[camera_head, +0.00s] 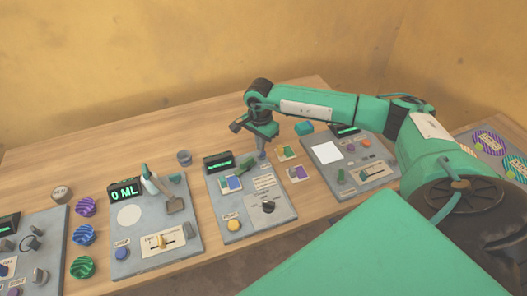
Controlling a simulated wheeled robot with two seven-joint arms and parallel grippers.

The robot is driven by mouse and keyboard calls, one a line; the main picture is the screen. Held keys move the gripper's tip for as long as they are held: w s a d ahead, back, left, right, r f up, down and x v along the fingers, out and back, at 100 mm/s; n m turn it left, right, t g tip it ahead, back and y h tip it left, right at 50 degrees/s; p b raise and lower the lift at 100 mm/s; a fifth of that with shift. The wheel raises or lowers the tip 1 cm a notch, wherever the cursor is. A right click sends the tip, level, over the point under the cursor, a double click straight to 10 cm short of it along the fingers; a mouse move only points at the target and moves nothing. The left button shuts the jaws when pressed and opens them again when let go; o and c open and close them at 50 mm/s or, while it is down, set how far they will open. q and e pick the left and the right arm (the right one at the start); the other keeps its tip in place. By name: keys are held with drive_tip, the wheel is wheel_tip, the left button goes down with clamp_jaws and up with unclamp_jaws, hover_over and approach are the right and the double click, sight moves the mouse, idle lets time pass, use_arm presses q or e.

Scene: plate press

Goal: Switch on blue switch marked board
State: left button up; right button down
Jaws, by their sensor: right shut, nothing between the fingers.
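A grey panel (224,207) with a small green-lit display stands in the middle of the table. A small blue part (235,184) sits on it beside a green one; it looks like a switch, but its label and position are too small to read. My right gripper (262,152) points down at this panel's far right corner, shut and empty. I cannot tell whether its tip touches anything. Another blue round control (121,253) is on the panel to the left, with a label too small to read. My left gripper is not in view.
The left panel (188,237) has a "0 ML" display and a raised lever. Another panel (350,176) stands to the right, partly behind my right arm. Coloured tiles (298,174) and striped discs (84,235) lie between panels. Wood is bare at the back left.

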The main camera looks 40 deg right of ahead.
wheel_tip(320, 180, up, 6)
drive_tip(key=p, duration=0.2)
idle(0.4)
idle(0.4)
